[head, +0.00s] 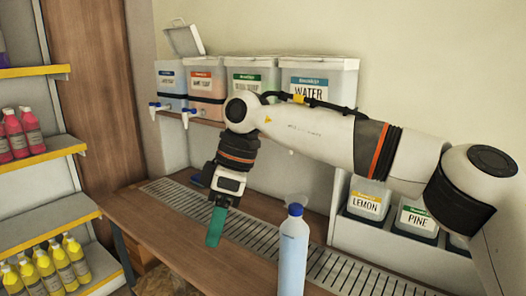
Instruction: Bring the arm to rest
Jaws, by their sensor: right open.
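My right arm reaches in from the right, across the front of the drums. Its gripper (217,222) hangs over the wooden counter (165,240), pointing down, with green fingers. It is open and I see nothing held in it. A light blue bottle (293,252) with a blue cap stands upright at the front of the counter, to the right of the gripper and apart from it. My left gripper is not in the head view.
Detergent drums stand on the back shelf, including the water drum (318,80); my arm partly hides them. Lemon (367,200) and pine (416,219) containers sit lower right. A metal drain grate (255,232) crosses the counter. Shelves (48,155) with pink and yellow bottles stand left.

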